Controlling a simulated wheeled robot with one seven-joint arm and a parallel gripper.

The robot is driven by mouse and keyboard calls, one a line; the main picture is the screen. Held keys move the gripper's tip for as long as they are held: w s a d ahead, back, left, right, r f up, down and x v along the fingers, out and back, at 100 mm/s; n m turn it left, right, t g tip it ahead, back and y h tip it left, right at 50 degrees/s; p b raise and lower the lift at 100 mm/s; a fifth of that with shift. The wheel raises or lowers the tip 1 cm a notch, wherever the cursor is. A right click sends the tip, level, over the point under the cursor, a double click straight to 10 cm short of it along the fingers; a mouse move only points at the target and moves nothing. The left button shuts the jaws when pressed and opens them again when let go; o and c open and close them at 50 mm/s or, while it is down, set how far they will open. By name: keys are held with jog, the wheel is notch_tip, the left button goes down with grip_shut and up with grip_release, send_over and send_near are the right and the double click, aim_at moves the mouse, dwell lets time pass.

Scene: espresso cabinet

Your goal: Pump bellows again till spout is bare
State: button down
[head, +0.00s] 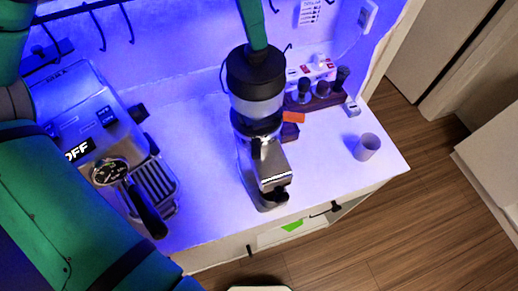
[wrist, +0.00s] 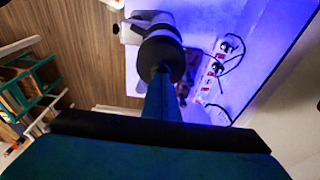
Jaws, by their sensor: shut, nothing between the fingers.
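The grinder (head: 262,150) stands upright on the white counter, with a clear hopper below a black bellows (head: 250,75). The bellows also shows in the wrist view (wrist: 160,43). My gripper (head: 257,47) comes down from above with its shut teal fingers at the top of the bellows. The dark spout (head: 277,192) is at the grinder's front. Any coffee on it is too small to make out.
An espresso machine (head: 105,140) reading OFF, with a black-handled portafilter (head: 146,210), stands at left. A wooden tool stand (head: 320,101), a power strip (head: 312,72) and a cup (head: 367,147) are at right. The counter's front right is clear.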

notch_tip(320, 180, up, 7)
jog(key=shift+f, duration=0.15)
dwell(0.8)
jog(key=shift+a, duration=0.15)
dwell(0.6)
